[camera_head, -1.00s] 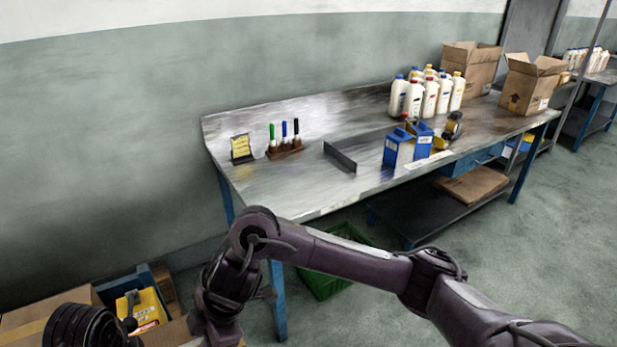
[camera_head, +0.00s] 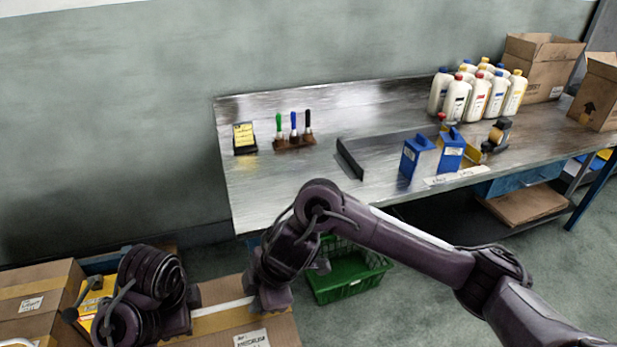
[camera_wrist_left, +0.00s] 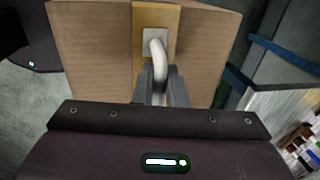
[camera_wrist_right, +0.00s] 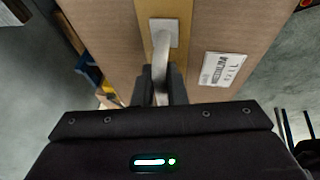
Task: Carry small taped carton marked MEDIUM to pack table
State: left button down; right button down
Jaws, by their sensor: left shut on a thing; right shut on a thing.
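The brown taped carton (camera_head: 232,319) is at the bottom of the head view, with tape across its top and a white label. The label reads MEDIUM in the right wrist view (camera_wrist_right: 222,69). My right gripper (camera_wrist_right: 162,88) is shut on a pale handle on one side of the carton (camera_wrist_right: 112,35). My left gripper (camera_wrist_left: 157,88) is shut on a like handle on the opposite side (camera_wrist_left: 90,40). In the head view my right gripper (camera_head: 270,298) shows at the carton, and my left wrist partly covers its left end. The metal-topped table (camera_head: 265,195) stands beyond it.
The table's left front is bare. A card stand (camera_head: 245,138), markers (camera_head: 294,132), a dark divider (camera_head: 350,158), blue containers (camera_head: 418,157) and white bottles (camera_head: 457,98) stand on it. A green crate (camera_head: 350,280) is below. Another carton (camera_head: 35,290) is at lower left.

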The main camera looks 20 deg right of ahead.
aim_at(287, 176)
jog(key=l, duration=0.65)
jog(key=i+l, duration=0.15)
jog(key=l, duration=0.5)
